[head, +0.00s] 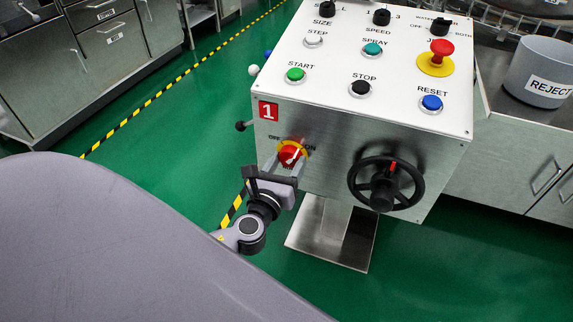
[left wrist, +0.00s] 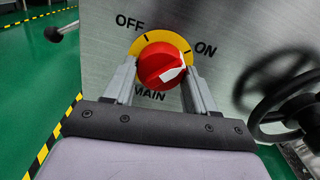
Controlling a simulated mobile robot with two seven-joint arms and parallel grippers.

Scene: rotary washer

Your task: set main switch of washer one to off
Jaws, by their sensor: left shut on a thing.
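The main switch (head: 290,153) is a red rotary knob on a yellow ring, on the front face of the console marked with a red "1" label. It also shows in the left wrist view (left wrist: 155,62), with OFF at its upper left, ON at its upper right and MAIN below. The knob's white mark is on its right side, nearer ON than OFF. My left gripper (head: 284,166) comes from below, one finger on each side of the knob, and is shut on it. The fingers (left wrist: 159,76) cover part of the yellow ring. My right gripper is not in view.
A black handwheel (head: 386,184) is close to the right of the switch. A black-knobbed lever (head: 241,126) sticks out left. Buttons and a red emergency stop (head: 441,50) are on the sloped top. Green floor (head: 150,130) is open to the left.

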